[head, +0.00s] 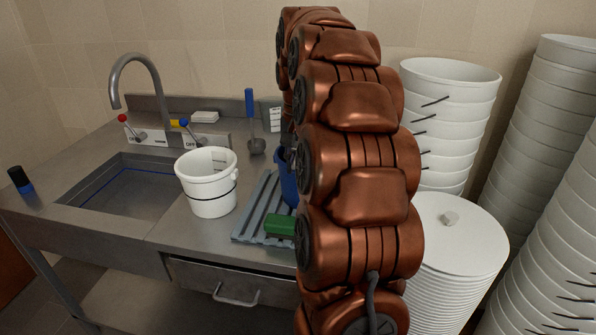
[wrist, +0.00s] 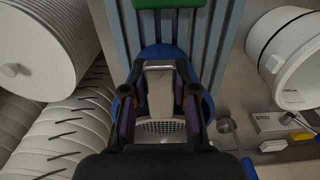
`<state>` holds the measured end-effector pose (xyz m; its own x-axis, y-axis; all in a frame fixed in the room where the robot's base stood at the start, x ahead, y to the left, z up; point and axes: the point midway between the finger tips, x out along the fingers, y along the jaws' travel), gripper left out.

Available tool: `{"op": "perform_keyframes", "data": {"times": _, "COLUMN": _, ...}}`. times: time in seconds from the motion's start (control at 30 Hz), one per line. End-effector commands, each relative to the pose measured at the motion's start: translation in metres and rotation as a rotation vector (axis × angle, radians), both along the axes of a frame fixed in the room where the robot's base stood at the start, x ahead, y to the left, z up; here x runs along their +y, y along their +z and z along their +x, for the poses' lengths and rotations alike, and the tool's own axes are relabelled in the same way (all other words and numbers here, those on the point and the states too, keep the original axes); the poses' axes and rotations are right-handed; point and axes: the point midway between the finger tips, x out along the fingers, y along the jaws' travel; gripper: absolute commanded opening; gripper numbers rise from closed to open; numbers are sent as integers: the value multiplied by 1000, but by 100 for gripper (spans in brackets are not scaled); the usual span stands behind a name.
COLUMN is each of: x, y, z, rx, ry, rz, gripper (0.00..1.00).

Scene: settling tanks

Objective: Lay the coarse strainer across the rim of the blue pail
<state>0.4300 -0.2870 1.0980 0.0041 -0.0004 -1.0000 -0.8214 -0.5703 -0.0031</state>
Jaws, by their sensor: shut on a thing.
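The blue pail (head: 288,182) stands on the ribbed drainer of the counter in the head view, largely hidden by my arm. In the wrist view its blue rim (wrist: 157,50) shows around and beyond my fingers. My gripper (wrist: 163,78) is over the pail and shut on the coarse strainer (wrist: 161,126), a grey metal piece with a perforated part. The strainer lies between the fingers, in line with the pail. I cannot tell whether it touches the rim. My gripper and the strainer are hidden behind my arm in the head view.
A white pail (head: 209,183) stands left of the ribbed drainer (head: 262,214), beside the sink (head: 130,188). A green sponge (head: 280,225) lies on the drainer's front. A blue-handled ladle (head: 250,112) is behind. Stacked white buckets (head: 448,110) and lids (head: 452,235) stand right.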

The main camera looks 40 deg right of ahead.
Motion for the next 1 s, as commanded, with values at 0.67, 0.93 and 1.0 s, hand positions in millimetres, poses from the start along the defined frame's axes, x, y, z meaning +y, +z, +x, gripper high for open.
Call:
{"op": "perform_keyframes", "data": {"times": 0.67, "x": 1, "y": -28, "z": -1, "rx": 4, "ry": 0, "rz": 2, "gripper": 45}}
{"op": "perform_keyframes", "data": {"times": 0.93, "x": 1, "y": -28, "z": -1, "rx": 3, "ry": 0, "rz": 1, "gripper": 52}}
{"op": "perform_keyframes", "data": {"times": 1.0, "x": 1, "y": -27, "z": -1, "rx": 3, "ry": 0, "rz": 1, "gripper": 52}}
